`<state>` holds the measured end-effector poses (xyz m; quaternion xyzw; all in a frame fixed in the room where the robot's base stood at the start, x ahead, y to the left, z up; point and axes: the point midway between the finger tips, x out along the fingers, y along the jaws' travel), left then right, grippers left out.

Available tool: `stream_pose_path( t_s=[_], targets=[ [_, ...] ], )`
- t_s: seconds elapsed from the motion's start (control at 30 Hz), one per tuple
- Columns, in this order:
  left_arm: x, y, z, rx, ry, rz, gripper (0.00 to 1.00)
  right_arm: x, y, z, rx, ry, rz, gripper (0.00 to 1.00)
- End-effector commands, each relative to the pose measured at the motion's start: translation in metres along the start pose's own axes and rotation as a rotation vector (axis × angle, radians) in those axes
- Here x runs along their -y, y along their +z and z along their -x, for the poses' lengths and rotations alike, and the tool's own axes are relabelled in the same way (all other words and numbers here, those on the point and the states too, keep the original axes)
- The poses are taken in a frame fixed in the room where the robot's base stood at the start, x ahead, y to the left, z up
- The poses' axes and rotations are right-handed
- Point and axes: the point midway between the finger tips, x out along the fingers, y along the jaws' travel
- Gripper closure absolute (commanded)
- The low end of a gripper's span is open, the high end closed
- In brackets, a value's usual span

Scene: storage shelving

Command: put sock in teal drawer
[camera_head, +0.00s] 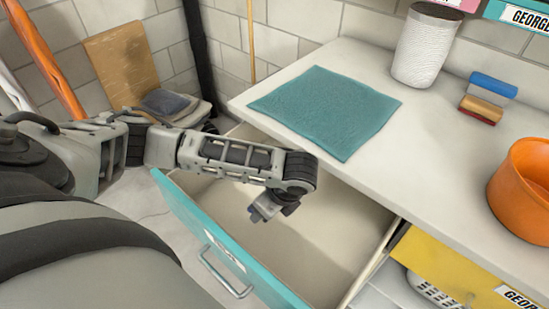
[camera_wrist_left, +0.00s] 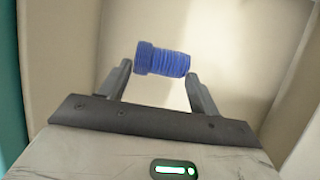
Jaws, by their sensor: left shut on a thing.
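The teal drawer (camera_head: 218,240) is pulled open below the counter, with a metal handle on its front. My left gripper (camera_head: 268,210) reaches down over the open drawer in the head view. In the left wrist view my left gripper (camera_wrist_left: 160,88) is shut on a rolled blue sock (camera_wrist_left: 162,60), held between its fingertips. The pale drawer interior shows behind the sock, and a strip of teal shows at the left edge. In the head view the sock is mostly hidden by the gripper. My right gripper is not in view.
A teal cloth (camera_head: 326,108) lies on the white counter (camera_head: 420,170) above the drawer. An orange pot (camera_head: 522,190), a white canister (camera_head: 426,46) and brushes (camera_head: 487,97) stand to the right. A yellow drawer (camera_head: 450,268) is beside the teal one.

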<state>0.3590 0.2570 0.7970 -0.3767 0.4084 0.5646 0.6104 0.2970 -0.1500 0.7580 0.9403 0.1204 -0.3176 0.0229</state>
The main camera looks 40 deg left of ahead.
Motion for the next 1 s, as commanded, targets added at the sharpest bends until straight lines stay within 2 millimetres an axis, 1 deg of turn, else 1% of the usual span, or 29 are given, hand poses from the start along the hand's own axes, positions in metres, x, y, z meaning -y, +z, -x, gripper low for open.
stream_pose_path(
  t_s=[0.03,0.1,0.27,0.5,0.6,0.93,0.97,1.0],
  targets=[
    [-0.001,-0.005,-0.011,0.001,0.003,0.0,0.59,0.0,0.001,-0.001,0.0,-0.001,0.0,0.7],
    [-0.001,-0.009,-0.022,0.0,0.003,-0.001,0.59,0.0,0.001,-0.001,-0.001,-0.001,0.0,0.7],
    [0.0,-0.015,-0.036,0.0,-0.001,0.0,0.59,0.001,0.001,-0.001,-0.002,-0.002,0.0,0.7],
    [0.0,-0.028,-0.066,0.0,0.0,-0.001,0.59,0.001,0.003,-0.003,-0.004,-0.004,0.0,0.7],
    [0.0,-0.029,-0.07,0.001,-0.001,-0.001,0.59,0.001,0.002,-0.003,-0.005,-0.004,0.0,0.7],
    [0.0,-0.03,-0.073,0.0,-0.001,-0.001,0.59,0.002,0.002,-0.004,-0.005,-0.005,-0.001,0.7],
    [0.0,-0.03,-0.073,0.0,-0.001,-0.001,0.35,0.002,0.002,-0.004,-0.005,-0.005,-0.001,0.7],
    [0.0,-0.03,-0.073,-0.001,-0.002,-0.001,0.23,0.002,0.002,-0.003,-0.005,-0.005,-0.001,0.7]
  ],
)
